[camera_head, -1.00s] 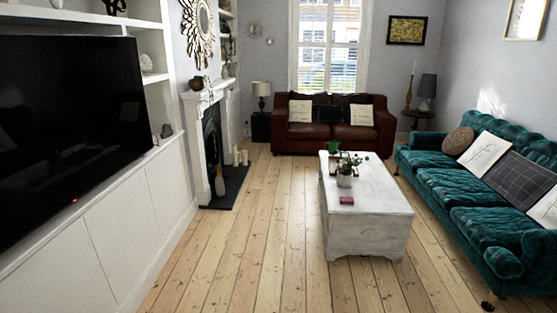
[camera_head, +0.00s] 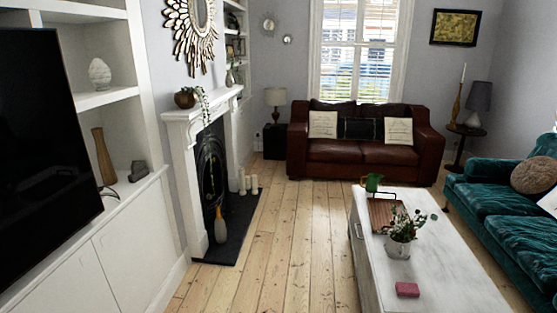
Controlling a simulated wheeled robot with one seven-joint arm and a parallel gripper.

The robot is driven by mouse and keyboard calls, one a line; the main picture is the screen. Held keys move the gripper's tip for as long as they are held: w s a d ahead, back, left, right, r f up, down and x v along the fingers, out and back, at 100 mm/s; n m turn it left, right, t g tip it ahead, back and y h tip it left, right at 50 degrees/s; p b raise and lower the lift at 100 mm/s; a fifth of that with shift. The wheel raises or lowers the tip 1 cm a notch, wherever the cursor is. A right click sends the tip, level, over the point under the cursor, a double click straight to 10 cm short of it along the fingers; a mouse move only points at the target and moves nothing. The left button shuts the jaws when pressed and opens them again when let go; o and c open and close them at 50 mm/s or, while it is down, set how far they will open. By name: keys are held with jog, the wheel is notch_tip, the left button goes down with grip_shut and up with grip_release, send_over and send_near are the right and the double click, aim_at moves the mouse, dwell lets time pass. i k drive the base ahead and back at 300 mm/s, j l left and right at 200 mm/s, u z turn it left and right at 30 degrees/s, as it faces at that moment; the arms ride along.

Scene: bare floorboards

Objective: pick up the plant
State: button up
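A small leafy plant (camera_head: 404,226) stands upright in a pale pot (camera_head: 397,248) on the white coffee table (camera_head: 445,265), at the lower right of the head view. Another plant with trailing leaves (camera_head: 187,98), in a brown round pot, sits on the mantelpiece to the left. The frames do not show which plant the task means. My gripper is not in view.
A wooden tray (camera_head: 384,212), a green jug (camera_head: 372,182) and a red box (camera_head: 407,289) are on the table. A teal sofa (camera_head: 490,196) stands right, a brown sofa (camera_head: 345,152) behind. Bare floorboards (camera_head: 290,250) lie clear between the table and fireplace.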

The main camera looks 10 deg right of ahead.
aim_at(399, 241)
jog(key=i+u, duration=0.25)
jog(key=i, duration=1.3)
jog(key=i+l+z, duration=0.1)
jog(key=i+z, duration=0.2)
jog(key=z, duration=0.15)
jog(key=i+z, duration=0.4)
jog(key=i+j+z, duration=0.15)
jog(key=z, duration=0.3)
jog(key=i+z, duration=0.45)
jog(key=i, duration=0.5)
